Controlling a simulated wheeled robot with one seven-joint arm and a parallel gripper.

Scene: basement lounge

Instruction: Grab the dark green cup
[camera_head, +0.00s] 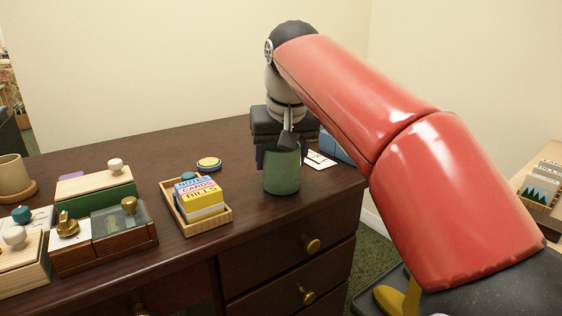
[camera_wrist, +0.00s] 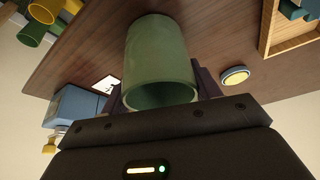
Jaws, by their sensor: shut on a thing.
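The dark green cup (camera_head: 281,174) stands upright at the right part of the brown dresser top. In the wrist view the cup (camera_wrist: 158,60) fills the middle, its open rim toward my gripper. My gripper (camera_head: 280,150) is above the cup, pointing down, with its fingers at the upper part of the cup. In the wrist view my gripper (camera_wrist: 160,98) has one dark finger on each side of the cup, shut on it. In the head view my gripper partly hides the cup's rim.
A wooden tray (camera_head: 227,216) with a yellow card box (camera_head: 199,196) lies left of the cup. A round yellow-blue tin (camera_head: 209,163) is behind it. A blue box (camera_head: 335,146) and white card (camera_head: 319,160) are close on the right. Several lidded boxes and a tan mug (camera_head: 12,174) stand left.

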